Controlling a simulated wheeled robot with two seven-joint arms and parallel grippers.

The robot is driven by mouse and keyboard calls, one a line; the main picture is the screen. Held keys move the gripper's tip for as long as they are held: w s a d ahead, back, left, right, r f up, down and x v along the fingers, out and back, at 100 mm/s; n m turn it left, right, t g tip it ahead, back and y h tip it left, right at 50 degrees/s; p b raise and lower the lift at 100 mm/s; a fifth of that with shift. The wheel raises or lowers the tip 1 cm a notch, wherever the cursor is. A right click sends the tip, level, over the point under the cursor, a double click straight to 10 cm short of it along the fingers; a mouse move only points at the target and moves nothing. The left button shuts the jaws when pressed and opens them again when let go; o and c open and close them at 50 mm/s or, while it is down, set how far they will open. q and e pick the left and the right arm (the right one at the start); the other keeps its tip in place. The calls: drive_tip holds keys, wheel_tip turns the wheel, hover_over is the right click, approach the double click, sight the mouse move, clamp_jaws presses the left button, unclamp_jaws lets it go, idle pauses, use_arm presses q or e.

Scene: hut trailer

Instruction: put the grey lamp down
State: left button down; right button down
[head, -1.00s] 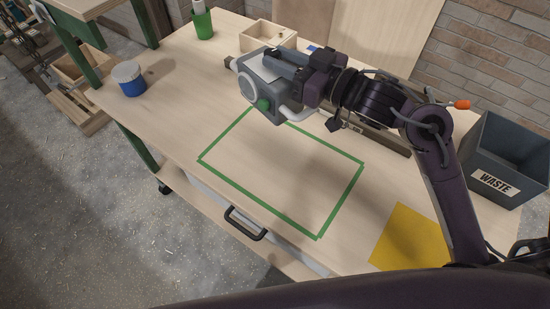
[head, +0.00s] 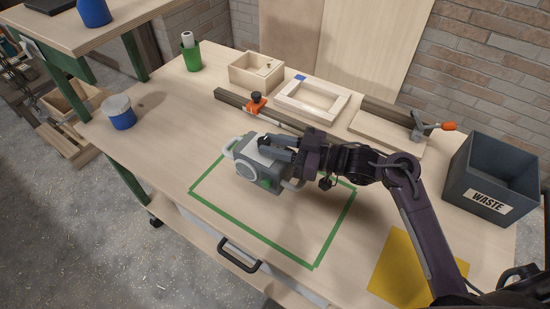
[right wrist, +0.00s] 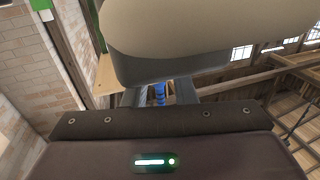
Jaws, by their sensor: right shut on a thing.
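The grey lamp (head: 254,176) is a boxy grey body with a round lens on its front, a green knob and pale handles. It shows in the head view over the back part of the green taped rectangle (head: 272,245) on the workbench. My right gripper (head: 270,146) is shut on the lamp at its top. In the right wrist view the lamp (right wrist: 200,40) fills the upper middle in front of the fingers. Whether the lamp's underside touches the bench cannot be told. My left gripper is not in view.
Behind the lamp lie a bar clamp (head: 232,97), a wooden frame (head: 338,105) and a wooden box (head: 248,76). A blue tub (head: 121,117) stands at left, a green cup (head: 192,57) behind it. A waste bin (head: 474,180) and yellow sheet (head: 400,262) are at right. The rectangle's front is clear.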

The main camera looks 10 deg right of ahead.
drive_tip(key=shift+f, duration=0.65)
wheel_tip(320, 180, down, 4)
drive_tip(key=shift+r, duration=0.1)
drive_tip(key=c, duration=1.2)
unclamp_jaws()
drive_tip(key=shift+f, duration=0.2)
drive_tip(key=shift+r, duration=0.15)
